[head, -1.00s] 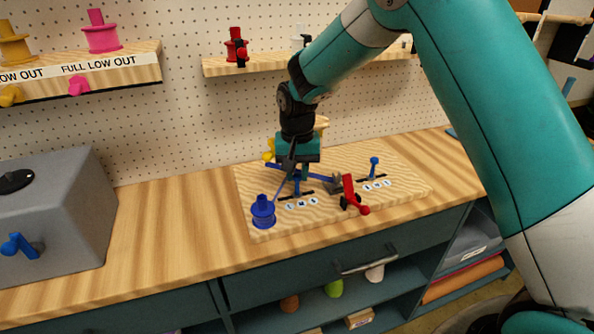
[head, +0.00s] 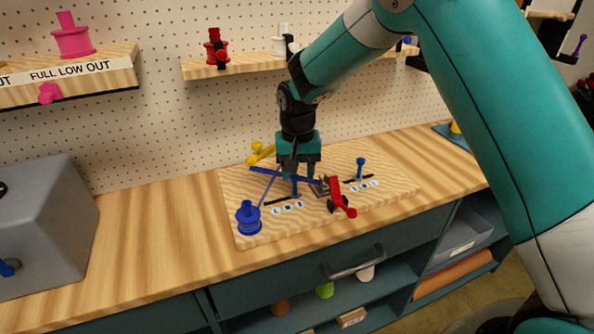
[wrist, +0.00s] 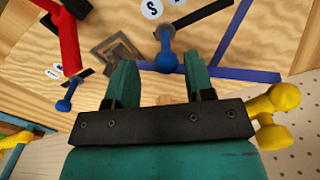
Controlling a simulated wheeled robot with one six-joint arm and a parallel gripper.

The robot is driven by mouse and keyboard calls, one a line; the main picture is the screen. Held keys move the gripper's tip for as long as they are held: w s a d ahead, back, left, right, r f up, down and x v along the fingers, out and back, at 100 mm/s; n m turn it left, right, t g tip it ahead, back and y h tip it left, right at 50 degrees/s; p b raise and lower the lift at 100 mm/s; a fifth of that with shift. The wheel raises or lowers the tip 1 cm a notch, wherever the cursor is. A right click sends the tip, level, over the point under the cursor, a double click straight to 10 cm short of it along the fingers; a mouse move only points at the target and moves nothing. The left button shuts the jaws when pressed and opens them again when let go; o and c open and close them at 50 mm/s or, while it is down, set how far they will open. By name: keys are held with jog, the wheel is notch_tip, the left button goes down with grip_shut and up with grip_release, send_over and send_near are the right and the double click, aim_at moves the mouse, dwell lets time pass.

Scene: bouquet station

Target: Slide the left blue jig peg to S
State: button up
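The left blue jig peg (head: 294,188) stands in its dark slot on the wooden board (head: 240,236). In the wrist view the left peg (wrist: 166,56) shows between and just past my fingertips, with wood visible on both sides. Its base appears level with the S label (wrist: 151,8), at one end of the slot. My gripper (head: 299,178) is low over the board around the peg, its fingers apart. In the wrist view my gripper (wrist: 160,68) is open too. The right blue peg (head: 360,166) stands in the other slot.
Blue bars (head: 272,171) lie behind and beside my gripper. A red lever (head: 339,194) and a grey square plate (wrist: 118,52) are close by. A blue spool (head: 248,218) stands at the board's left corner and a yellow part (head: 259,153) behind.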

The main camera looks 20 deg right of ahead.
jog(key=shift+a, duration=0.15)
jog(key=shift+r, duration=0.55)
notch_tip(320, 180, up, 16)
jog(key=b, duration=0.1)
jog(key=shift+r+b, duration=0.2)
jog(key=shift+b, duration=0.15)
jog(key=s+a+f+n+y, duration=0.1)
jog(key=s+n, duration=0.4)
jog(key=s, duration=1)
jog(key=s+a+f+n+y, duration=0.1)
jog(key=s+n, duration=0.4)
jog(key=s, duration=1.1)
jog(key=shift+s+a+f+y, duration=0.25)
jog(key=shift+f+y, duration=0.6)
jog(key=shift+y, duration=0.25)
jog(key=shift+d, duration=0.1)
